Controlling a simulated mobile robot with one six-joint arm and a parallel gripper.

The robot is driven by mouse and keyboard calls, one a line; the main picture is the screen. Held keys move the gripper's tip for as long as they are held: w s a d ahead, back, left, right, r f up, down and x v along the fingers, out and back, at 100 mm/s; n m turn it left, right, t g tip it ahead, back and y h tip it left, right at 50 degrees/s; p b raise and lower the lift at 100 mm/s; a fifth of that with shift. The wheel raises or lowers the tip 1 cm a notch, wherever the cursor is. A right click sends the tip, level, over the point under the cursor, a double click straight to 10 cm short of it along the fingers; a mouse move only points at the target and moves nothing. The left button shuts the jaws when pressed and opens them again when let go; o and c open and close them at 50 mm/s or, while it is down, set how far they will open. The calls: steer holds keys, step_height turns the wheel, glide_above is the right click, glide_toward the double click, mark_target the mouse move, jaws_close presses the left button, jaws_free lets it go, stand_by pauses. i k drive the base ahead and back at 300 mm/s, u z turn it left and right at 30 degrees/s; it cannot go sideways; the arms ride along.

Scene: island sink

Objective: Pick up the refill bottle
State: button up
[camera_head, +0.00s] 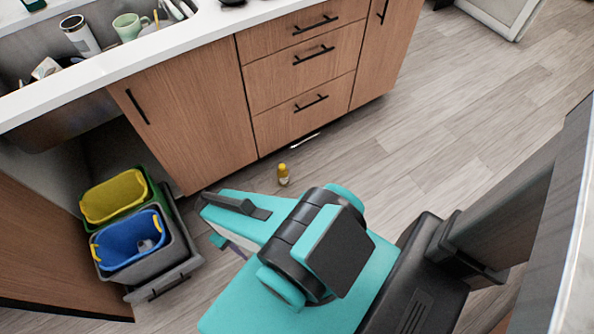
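A small yellow bottle with a pale label (283,174) stands upright on the wood floor, in front of the drawer cabinet; it looks like the refill bottle. My teal and black arm fills the lower middle of the view, below the bottle in the picture. The bottle is apart from the arm and nothing holds it.
A pull-out holder with a yellow bin (114,196) and a blue bin (128,238) stands at the left by an open door (45,250). Wooden drawers (305,63) rise behind the bottle. Open floor (450,120) lies to the right. The sink above holds a cup (128,27).

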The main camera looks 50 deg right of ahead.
mark_target(283, 177)
steer(key=u, duration=1.1)
steer(key=k, duration=0.15)
steer(key=z, duration=2.4)
steer(key=i, duration=0.6)
steer(key=z, duration=0.2)
steer(key=k, duration=0.6)
steer(key=u, duration=0.3)
steer(key=i, duration=0.15)
steer(key=z, duration=0.15)
